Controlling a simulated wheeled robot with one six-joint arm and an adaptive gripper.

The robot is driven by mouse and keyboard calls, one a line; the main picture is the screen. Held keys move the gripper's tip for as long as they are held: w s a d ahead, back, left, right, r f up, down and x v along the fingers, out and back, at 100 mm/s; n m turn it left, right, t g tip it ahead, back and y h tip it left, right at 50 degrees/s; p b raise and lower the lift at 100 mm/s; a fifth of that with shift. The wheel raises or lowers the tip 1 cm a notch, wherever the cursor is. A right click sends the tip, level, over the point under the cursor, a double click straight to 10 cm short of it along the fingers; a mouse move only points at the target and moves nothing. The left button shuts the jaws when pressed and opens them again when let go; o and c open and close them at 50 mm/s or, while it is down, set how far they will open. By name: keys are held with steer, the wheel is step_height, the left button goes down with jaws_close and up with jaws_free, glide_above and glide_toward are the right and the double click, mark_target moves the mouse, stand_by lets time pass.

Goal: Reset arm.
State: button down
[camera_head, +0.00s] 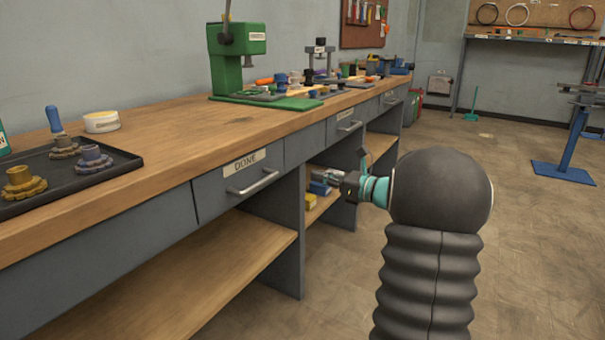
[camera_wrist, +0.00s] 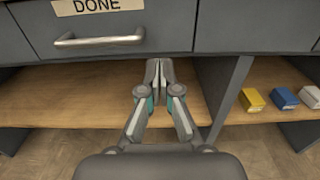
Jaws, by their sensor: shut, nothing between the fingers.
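My gripper (camera_head: 330,176) is at the end of my dark arm, in front of the workbench, to the right of the drawer labelled DONE (camera_head: 222,188). In the wrist view my gripper (camera_wrist: 158,72) has its fingertips together, with nothing between them. The fingertips appear just below and to the right of the handle (camera_wrist: 98,41) of the DONE drawer, apart from it. The drawer looks closed in both views.
The workbench top (camera_head: 165,145) carries a black tray (camera_head: 75,185) with gear-like parts and a green press (camera_head: 235,60). Yellow and blue boxes sit on the lower shelf (camera_wrist: 75,90). A blue stand (camera_head: 565,172) is at the right. The floor between is clear.

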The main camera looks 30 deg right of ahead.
steer(key=shift+s+d, duration=0.15)
steer(key=s+a+f+n+g+h, duration=0.1)
steer(key=s+a+f+n+g, duration=0.15)
steer(key=f, duration=0.25)
steer(key=s+a+f+n+g, duration=0.1)
steer(key=s+f+n+g, duration=0.15)
steer(key=f+n, duration=0.2)
steer(key=s+a+f+n+g+h, duration=0.2)
steer(key=s+a+f+n+g, duration=0.2)
steer(key=s+a+n, duration=0.3)
steer(key=s+a+r+n+h, duration=0.3)
steer(key=s+a+n, duration=0.4)
steer(key=s, duration=0.4)
steer(key=s+a+r+n+h+p, duration=0.1)
steer(key=s+a+r+n+h, duration=0.2)
steer(key=s+a+n, duration=0.4)
steer(key=s+n, duration=0.1)
steer(key=s, duration=0.3)
steer(key=shift+r+n+g+h, duration=0.3)
steer(key=shift+r, duration=0.1)
